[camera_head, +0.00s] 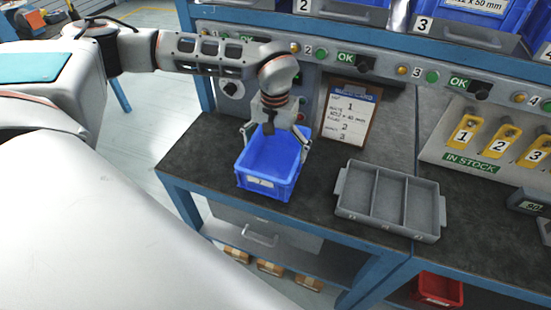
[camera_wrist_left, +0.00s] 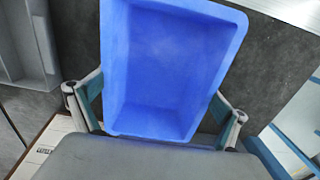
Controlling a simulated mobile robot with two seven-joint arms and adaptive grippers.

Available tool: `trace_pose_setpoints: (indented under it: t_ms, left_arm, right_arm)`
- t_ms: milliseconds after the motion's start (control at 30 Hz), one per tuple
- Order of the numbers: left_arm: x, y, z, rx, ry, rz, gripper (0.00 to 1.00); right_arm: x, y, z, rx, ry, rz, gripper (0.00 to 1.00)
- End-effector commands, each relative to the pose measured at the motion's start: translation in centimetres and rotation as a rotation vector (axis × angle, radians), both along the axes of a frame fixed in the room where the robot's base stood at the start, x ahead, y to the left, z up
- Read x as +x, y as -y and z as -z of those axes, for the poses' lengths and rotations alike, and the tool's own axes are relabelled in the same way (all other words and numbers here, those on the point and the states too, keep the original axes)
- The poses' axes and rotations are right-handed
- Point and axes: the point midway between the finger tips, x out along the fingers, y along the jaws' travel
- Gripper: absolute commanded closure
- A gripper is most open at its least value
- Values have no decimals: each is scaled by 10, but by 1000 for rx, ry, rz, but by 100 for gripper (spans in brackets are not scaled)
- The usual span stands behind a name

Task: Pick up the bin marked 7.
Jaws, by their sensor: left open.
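A blue open-topped bin (camera_head: 268,178) stands on the dark bench top near its front left corner. Its front label is too small to read, so I cannot tell its number. It looks empty, and it also fills the middle of the left wrist view (camera_wrist_left: 168,65). My left gripper (camera_head: 274,136) is at the bin's back end, pointing down. Its fingers are spread wide, one at each side of the bin; I cannot tell whether they touch it. My right gripper does not show.
A grey tray with three compartments (camera_head: 389,237) sits right of the bin. A clipboard (camera_head: 349,114) leans behind. Yellow numbered holders (camera_head: 465,131) stand at the right. A red bin (camera_head: 437,290) is on the lower shelf. Bench top between bin and tray is clear.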

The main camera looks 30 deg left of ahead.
Motion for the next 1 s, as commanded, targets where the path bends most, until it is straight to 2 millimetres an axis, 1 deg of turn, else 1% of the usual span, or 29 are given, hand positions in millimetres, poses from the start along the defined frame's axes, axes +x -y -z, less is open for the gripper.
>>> trace_pose_setpoints:
  t_ms: [167,200,300,567,667,767,1000]
  left_arm:
    - [1,0,-1,-1,2,0,0]
    - [0,0,-1,-1,2,0,10]
    - [0,0,-1,-1,1,0,34]
    - [1,0,-1,-1,2,0,34]
    - [1,0,-6,-1,3,0,34]
    - [2,1,-20,-2,7,0,34]
    - [2,0,-67,-1,8,0,34]
  right_arm:
    - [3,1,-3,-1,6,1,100]
    - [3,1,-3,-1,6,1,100]
    - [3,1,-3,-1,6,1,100]
    - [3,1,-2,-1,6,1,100]
    - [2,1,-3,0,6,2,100]
    - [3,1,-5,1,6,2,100]
    - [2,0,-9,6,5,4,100]
